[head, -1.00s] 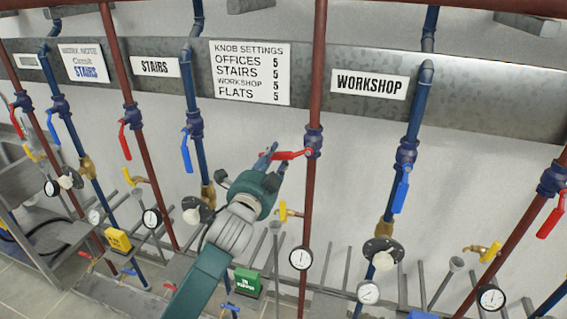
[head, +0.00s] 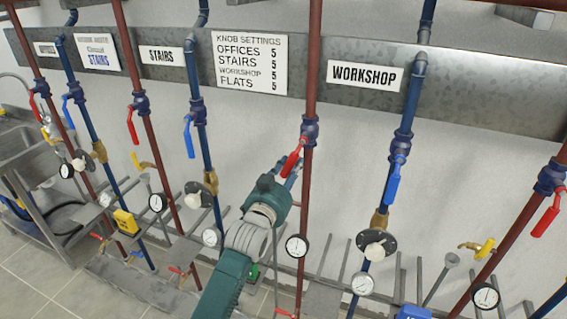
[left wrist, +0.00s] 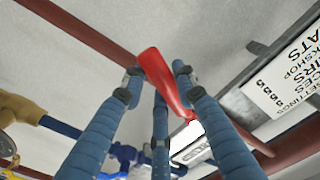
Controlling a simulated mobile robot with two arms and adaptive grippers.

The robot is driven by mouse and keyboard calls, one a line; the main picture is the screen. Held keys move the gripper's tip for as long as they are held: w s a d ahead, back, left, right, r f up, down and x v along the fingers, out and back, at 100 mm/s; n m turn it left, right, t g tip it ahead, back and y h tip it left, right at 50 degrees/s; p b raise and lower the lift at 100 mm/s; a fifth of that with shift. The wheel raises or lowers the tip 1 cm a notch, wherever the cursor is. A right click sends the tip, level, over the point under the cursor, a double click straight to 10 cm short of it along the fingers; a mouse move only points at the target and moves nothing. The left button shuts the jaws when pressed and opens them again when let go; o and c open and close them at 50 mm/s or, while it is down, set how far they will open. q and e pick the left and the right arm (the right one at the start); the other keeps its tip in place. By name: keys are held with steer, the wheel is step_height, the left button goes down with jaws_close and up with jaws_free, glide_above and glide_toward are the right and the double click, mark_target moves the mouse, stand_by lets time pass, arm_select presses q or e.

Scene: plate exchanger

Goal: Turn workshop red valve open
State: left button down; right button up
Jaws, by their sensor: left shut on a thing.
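The red valve handle (head: 292,159) is on the dark red pipe left of the WORKSHOP sign (head: 365,76). It slants down and left from its blue valve body (head: 310,130). My left gripper (head: 287,173) is at the handle's lower end. In the left wrist view, the red handle (left wrist: 163,76) lies between the blue fingers of my left gripper (left wrist: 158,86), which is shut on it. The fingers partly hide the handle in the head view. My right gripper is not in view.
A blue pipe with a blue-handled valve (head: 394,180) stands just to the right. Another red handle (head: 546,220) hangs at the far right. Gauges, such as one on the red pipe (head: 297,246), and yellow taps (head: 478,246) sit lower down. A metal shelf (head: 40,210) stands at left.

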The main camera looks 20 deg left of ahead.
arm_select(q)
steer(key=shift+d+f+n+p, duration=0.15)
steer(key=shift+d+n+p, duration=0.1)
steer(key=shift+d+n, duration=0.8)
steer(key=shift+d+f+n+p, duration=0.1)
steer(key=shift+d+n+p, duration=0.15)
steer(key=shift+d+n, duration=0.8)
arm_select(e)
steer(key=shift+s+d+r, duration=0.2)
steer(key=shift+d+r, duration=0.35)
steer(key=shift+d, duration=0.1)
arm_select(q)
steer(key=shift+a+n, duration=0.25)
steer(key=shift+n, duration=0.05)
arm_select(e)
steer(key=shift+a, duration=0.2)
arm_select(q)
steer(key=c, duration=1.3)
jaws_free()
steer(key=s, duration=1.2)
steer(key=shift+a, duration=0.15)
steer(key=shift+f, duration=0.1)
